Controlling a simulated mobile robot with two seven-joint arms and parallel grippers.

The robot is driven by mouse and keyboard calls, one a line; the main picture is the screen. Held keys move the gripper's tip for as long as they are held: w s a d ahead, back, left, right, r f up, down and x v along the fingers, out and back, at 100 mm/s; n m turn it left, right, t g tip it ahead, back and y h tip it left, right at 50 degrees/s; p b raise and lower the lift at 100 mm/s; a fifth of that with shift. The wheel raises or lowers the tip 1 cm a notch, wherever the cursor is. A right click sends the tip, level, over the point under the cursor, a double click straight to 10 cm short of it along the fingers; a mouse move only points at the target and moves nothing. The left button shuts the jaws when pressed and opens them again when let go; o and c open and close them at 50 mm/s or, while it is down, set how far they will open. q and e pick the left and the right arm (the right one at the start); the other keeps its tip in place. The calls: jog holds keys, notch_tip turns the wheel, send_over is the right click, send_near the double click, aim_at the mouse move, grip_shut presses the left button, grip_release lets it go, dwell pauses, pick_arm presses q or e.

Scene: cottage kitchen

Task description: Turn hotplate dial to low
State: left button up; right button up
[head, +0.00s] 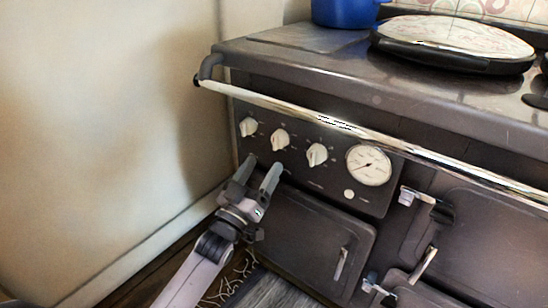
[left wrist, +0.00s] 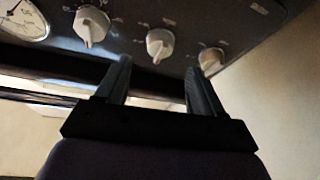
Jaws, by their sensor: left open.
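Three cream dials sit in a row on the dark stove's front panel: a left dial (head: 248,126), a middle dial (head: 280,140) and a right dial (head: 317,154). I cannot read which one is the hotplate dial, as the markings are too small. My left gripper (head: 262,165) is open and empty, just below the left and middle dials. In the left wrist view, the middle dial (left wrist: 160,44) appears between and beyond the open fingers (left wrist: 157,72); no contact shows. The right dial (left wrist: 91,25) and left dial (left wrist: 211,60) flank it. My right gripper is out of view.
A metal rail (head: 370,135) runs across the stove front above the dials. A round gauge (head: 368,165) is right of them. An oven door (head: 315,238) with a handle is below. The wall (head: 110,130) stands close on the left. A blue pot (head: 345,12) stands on top.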

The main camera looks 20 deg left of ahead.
aim_at(275, 147)
pick_arm(q)
jog(key=shift+b+x, duration=0.75)
jog(key=shift+x, duration=2.6)
jog(key=c, duration=1.1)
